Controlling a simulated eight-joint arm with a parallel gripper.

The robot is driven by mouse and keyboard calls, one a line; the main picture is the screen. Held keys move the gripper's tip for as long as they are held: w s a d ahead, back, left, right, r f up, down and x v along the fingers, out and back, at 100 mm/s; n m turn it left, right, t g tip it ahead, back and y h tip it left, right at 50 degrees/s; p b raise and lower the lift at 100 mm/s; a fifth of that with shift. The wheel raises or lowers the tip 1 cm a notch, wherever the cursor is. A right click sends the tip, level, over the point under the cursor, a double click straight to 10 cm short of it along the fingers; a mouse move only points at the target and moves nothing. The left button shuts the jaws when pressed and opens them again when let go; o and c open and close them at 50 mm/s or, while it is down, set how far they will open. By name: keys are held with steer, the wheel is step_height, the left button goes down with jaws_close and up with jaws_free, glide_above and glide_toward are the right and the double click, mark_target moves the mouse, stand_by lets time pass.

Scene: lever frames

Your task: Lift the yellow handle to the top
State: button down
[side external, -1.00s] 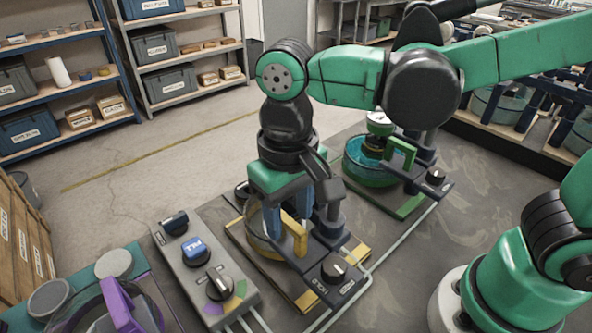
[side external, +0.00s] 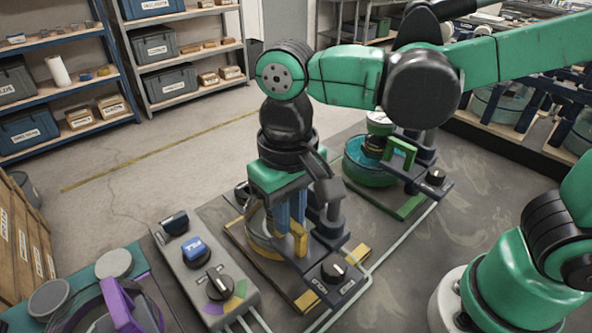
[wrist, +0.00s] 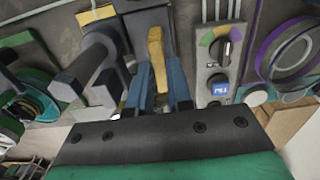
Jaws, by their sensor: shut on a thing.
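The yellow handle (side external: 299,238) is an upright bar on the middle lever unit, in front of a clear round ring with a yellow base (side external: 307,301). My gripper (side external: 292,232) points down over this unit and its blue fingers are shut on the yellow handle. In the wrist view the yellow handle (wrist: 156,52) stands between the two blue fingertips (wrist: 160,82). Part of the handle and the ring behind it are hidden by the fingers.
A green-handled unit (side external: 400,155) stands behind to the right. A purple handle (side external: 118,305) is at the front left. A grey control box (side external: 205,270) with a blue button and a knob sits left of the yellow unit. A dark post stands close to my gripper's right.

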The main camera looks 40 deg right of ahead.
stand_by(0.8)
steer(key=shift+r, duration=2.5)
steer(key=c, duration=0.8)
jaws_free()
step_height(320, 180, up, 6)
steer(key=shift+f, duration=0.2)
